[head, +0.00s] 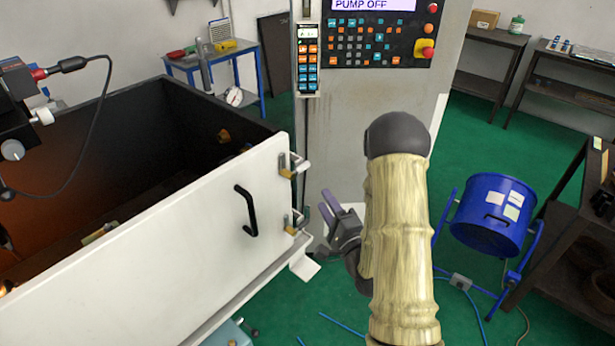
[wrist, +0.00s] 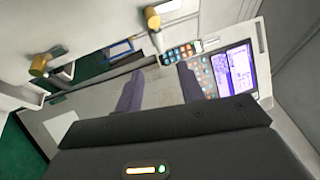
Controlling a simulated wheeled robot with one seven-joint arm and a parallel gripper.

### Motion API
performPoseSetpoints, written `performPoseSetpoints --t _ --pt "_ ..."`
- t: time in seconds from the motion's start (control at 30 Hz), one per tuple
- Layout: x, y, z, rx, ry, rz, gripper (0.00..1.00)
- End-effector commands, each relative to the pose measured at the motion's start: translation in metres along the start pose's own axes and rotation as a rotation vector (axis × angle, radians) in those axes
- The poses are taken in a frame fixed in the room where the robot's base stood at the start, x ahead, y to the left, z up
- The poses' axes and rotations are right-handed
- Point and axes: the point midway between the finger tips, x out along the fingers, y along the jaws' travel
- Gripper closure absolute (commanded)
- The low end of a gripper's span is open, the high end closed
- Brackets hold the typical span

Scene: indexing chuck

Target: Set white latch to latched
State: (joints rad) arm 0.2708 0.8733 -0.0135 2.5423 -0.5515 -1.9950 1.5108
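A white panel (head: 150,255) with a black handle (head: 246,210) has two small latches on its right edge. The upper latch (head: 297,167) has a brass piece and a pale wire loop with a whitish end; the lower latch (head: 296,224) looks similar. I cannot tell for sure which is the white latch or whether either is latched. Both brass pieces show in the wrist view, one at upper left (wrist: 38,65) and one at top centre (wrist: 152,18). My gripper (head: 325,203) is right of the lower latch, apart from it. Its two purple-grey fingers (wrist: 158,82) stand apart with nothing between them.
A machine column with a control panel (head: 376,45) reading "PUMP OFF" stands behind my gripper. A keypad pendant (head: 307,60) hangs on it. The open dark enclosure (head: 150,125) lies behind the white panel. A blue drum (head: 490,215) stands right of my arm. Green floor lies between.

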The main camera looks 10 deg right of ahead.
Motion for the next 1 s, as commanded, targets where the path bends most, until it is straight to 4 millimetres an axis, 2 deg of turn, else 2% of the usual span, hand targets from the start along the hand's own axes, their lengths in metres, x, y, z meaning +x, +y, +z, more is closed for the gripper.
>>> performPoseSetpoints --t 0.23,0.8,1.0 --pt "0.01 0.007 -0.001 -0.006 -0.006 -0.001 0.61" --pt "0.029 0.003 0.0 -0.001 0.0 -0.001 0.61" --pt "0.062 -0.002 0.0 0.0 -0.001 0.0 0.61"
